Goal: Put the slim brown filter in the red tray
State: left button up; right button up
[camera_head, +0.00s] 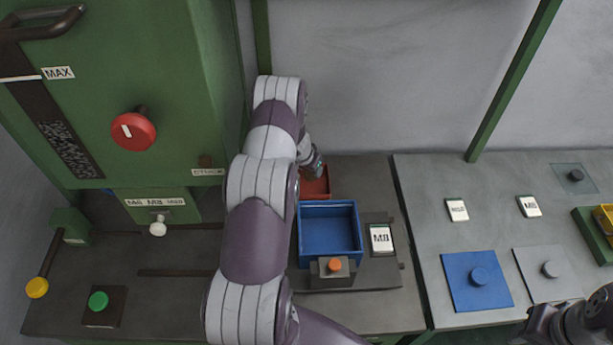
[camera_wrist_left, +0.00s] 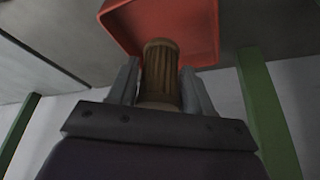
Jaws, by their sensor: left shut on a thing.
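The slim brown filter (camera_wrist_left: 160,72) shows in the left wrist view as a ribbed brown cylinder between the two fingers of my left gripper (camera_wrist_left: 162,88). The gripper is shut on it. The red tray (camera_wrist_left: 195,22) is right beyond the filter's end; I cannot tell whether the filter touches it. In the head view the red tray (camera_head: 316,184) sits behind the blue bin, and my left gripper (camera_head: 313,168) is over its back part. The arm and gripper hide the filter there. A dark part of my right arm is at the bottom right corner; its fingertips cannot be made out.
A blue bin (camera_head: 329,206) stands in front of the red tray, with an orange button (camera_head: 334,265) before it. The green machine (camera_head: 160,90) rises at the left. A blue plate (camera_head: 477,281) lies on the right table.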

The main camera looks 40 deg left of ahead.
aim_at(308, 176)
pick_arm(q)
notch_tip(308, 176, down, 4)
jog(key=shift+w+a+f, duration=0.1)
jog(key=shift+a+f, duration=0.2)
jog(key=shift+f, duration=0.1)
jog(key=o, duration=1)
jog(key=shift+d, duration=0.1)
jog(key=shift+o, duration=0.2)
